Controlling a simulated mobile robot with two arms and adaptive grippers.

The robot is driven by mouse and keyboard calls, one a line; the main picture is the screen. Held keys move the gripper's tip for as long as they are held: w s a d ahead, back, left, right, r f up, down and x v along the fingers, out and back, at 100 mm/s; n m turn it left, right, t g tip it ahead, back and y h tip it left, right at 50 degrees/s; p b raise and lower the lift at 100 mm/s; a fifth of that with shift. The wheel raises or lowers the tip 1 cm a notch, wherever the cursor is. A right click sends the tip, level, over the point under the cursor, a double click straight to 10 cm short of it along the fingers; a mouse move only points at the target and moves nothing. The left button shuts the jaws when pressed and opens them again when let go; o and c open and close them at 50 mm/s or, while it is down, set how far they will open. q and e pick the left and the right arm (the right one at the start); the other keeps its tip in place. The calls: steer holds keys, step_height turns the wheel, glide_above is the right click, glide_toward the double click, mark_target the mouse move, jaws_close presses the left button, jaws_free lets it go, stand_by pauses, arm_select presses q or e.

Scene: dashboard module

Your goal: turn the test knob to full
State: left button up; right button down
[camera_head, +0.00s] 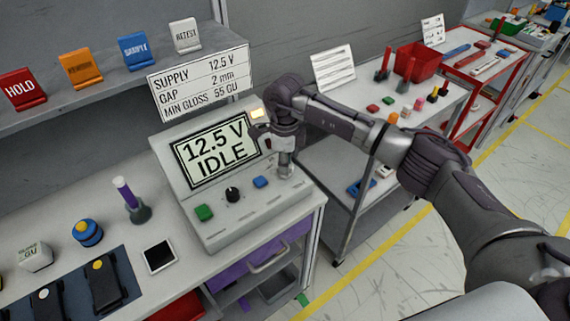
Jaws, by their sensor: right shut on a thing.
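The grey test console (222,236) stands on the bench, its tilted screen (213,153) reading "12.5 V IDLE". Its sloped front has a green button (204,213), a black knob (233,194) and a blue button (261,182); their small labels are unreadable. My right gripper (285,172) points down at the right end of this row, right of the blue button. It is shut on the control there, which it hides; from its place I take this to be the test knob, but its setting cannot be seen. My left gripper is out of view.
A cart (318,150) stands right.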

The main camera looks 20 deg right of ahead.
steer(key=m+b, duration=0.2)
steer(key=m, duration=0.2)
steer(key=m+b, duration=0.1)
steer(key=m, duration=0.3)
steer(key=shift+m, duration=0.4)
steer(key=m+b, duration=0.1)
steer(key=m, duration=0.3)
steer(key=shift+m+b, duration=0.3)
steer(key=m, duration=0.5)
steer(key=shift+r+b, duration=0.1)
steer(key=shift+b, duration=0.25)
steer(key=c, duration=1.1)
jaws_free()
